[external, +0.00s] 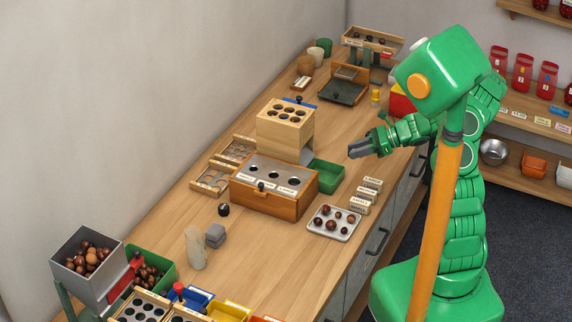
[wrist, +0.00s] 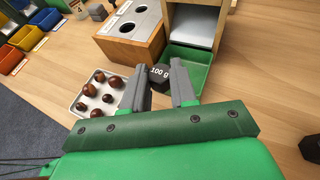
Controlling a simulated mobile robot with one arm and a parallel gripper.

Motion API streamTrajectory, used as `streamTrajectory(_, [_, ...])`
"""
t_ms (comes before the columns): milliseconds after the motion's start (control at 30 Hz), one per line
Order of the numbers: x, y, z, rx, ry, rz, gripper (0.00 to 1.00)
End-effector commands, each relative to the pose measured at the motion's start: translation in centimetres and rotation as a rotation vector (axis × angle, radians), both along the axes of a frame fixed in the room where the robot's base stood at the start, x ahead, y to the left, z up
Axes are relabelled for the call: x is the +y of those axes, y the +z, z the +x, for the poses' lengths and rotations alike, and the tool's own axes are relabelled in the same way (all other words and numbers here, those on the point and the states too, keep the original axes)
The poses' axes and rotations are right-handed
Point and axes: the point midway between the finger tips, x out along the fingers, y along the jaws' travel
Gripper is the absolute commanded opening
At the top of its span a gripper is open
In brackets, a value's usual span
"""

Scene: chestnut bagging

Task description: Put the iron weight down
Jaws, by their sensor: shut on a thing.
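The iron weight (wrist: 160,73) is dark and labelled "100 g". In the wrist view it sits between the tips of my gripper's (wrist: 159,82) two grey fingers, and the gripper is shut on it. In the external view my gripper (external: 361,148) hovers over the right side of the bench, beyond the chestnut tray. The weight cannot be made out clearly there. In the wrist view the green bin (wrist: 187,58) lies just behind the weight; the height between them is hard to tell.
A metal tray of chestnuts (external: 351,232) and a wooden box with round holes (external: 262,208) stand near the green bin (external: 330,170). A balance (external: 372,40) and a dark tray (external: 340,95) are at the far end. A dark object (wrist: 311,148) lies at the wrist view's right edge.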

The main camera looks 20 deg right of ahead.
Motion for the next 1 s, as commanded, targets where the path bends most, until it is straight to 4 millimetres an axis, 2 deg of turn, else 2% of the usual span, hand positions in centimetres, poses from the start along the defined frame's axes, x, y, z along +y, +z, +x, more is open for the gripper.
streamTrajectory(167, [2.1,-0.1,-0.5,0.001,0.03,0.0,0.0])
streamTrajectory(267, [4.8,-0.3,-1.3,0.003,0.066,0.0,0.0])
streamTrajectory(467, [11.7,-0.5,-4.0,0.006,0.166,0.005,0.0])
streamTrajectory(667, [18.0,-0.8,-7.4,0.008,0.266,0.002,0.0])
streamTrajectory(1000, [27.5,-0.8,-15.1,0.01,0.446,0.002,0.0])
